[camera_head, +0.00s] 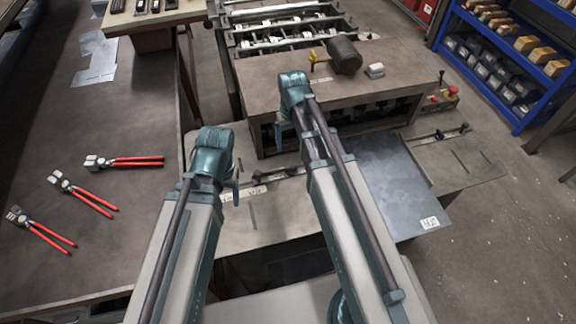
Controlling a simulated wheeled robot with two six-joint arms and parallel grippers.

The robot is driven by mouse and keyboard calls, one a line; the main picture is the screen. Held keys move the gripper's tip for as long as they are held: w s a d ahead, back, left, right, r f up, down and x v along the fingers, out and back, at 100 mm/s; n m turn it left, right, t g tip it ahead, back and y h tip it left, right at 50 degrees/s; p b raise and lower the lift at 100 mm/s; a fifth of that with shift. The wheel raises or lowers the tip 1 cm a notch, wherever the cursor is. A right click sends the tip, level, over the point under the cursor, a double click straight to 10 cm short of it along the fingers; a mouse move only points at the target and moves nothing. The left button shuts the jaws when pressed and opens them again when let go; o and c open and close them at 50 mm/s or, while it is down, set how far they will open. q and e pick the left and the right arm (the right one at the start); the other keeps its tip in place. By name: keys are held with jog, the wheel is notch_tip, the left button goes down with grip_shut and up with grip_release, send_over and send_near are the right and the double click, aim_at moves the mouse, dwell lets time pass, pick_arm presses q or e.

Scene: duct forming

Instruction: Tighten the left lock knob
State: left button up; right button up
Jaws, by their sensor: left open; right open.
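A dark slotted bar (280,175) lies on the left part of the machine's front table (265,215). I cannot make out the left lock knob clearly; my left arm's wrist may cover it. My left gripper (234,190) is open, low over the table at the left end of this bar. I cannot tell whether it touches anything. My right gripper (282,135) is open and looks empty, in front of the machine's raised front edge. A similar dark bar (435,136) with a small knob-like end (464,127) is on the right side table.
Three red-handled pliers (135,162) lie on the left bench (95,220). A dark mallet head (344,55) and a small pale block (375,71) sit on the machine top (290,85). A red button (452,90) is at right, near a blue shelf (500,60).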

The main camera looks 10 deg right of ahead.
aim_at(291, 168)
pick_arm(q)
notch_tip(291, 168, down, 14)
jog(key=b, duration=1.3)
jog(key=shift+r, duration=0.25)
pick_arm(e)
notch_tip(291, 168, down, 14)
jog(key=shift+r, duration=0.2)
